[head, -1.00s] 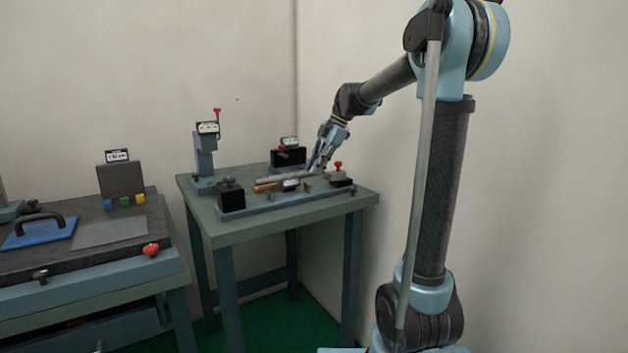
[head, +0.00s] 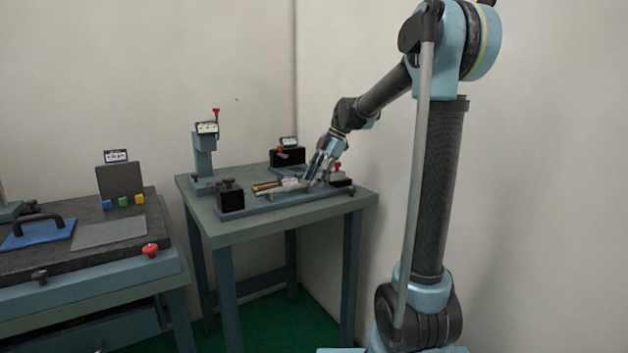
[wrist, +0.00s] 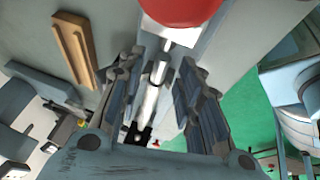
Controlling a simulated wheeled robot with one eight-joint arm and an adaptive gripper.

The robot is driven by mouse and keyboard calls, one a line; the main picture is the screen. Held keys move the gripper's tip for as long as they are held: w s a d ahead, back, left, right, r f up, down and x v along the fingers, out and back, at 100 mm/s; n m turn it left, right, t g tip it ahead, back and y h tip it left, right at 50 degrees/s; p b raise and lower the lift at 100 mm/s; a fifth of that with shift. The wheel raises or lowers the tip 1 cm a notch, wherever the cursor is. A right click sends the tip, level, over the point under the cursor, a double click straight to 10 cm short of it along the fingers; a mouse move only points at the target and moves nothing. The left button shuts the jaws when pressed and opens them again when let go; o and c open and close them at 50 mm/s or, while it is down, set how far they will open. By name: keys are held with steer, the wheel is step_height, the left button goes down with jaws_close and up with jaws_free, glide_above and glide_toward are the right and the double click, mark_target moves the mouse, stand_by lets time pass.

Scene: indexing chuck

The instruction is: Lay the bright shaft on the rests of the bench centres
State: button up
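The bright shaft (head: 272,191) lies lengthwise over the bench centres (head: 285,204), between the black left end block (head: 231,198) and the right end with its red knob (head: 337,166). The shaft (wrist: 151,98) runs between my fingers in the wrist view. My gripper (head: 308,181) is low over the right half of the bench centres. In the wrist view my gripper (wrist: 160,85) has its fingers apart, with gaps beside the shaft. The rests are mostly hidden by the shaft and fingers, so I cannot tell whether it touches both. The red knob (wrist: 183,8) is close by.
A grooved wooden block (head: 265,185) lies behind the bench centres; it also shows in the wrist view (wrist: 75,45). A blue-grey stand (head: 204,158) and a black box with a display (head: 288,156) stand farther back. Another bench (head: 100,265) is at left.

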steer(key=s+v, duration=0.1)
steer(key=v, duration=1.1)
steer(key=s+d+f+m+t+h, duration=0.1)
steer(key=s+d+f+m, duration=0.4)
steer(key=s+f+m, duration=0.3)
steer(key=s+d+f+m+t+h, duration=0.1)
steer(key=s+d+f+m+h, duration=0.1)
steer(key=s+d+f+m, duration=0.3)
steer(key=s+d+f+m+t+h, duration=0.1)
steer(key=s+d+f+m, duration=0.4)
steer(key=s+f+m, duration=0.7)
steer(key=s+f+h, duration=0.1)
steer(key=s+f, duration=0.3)
steer(key=s, duration=0.2)
steer(key=shift+s+d+f, duration=0.3)
steer(key=shift+s+f, duration=0.05)
steer(key=shift+w+f, duration=0.2)
steer(key=shift+w, duration=0.3)
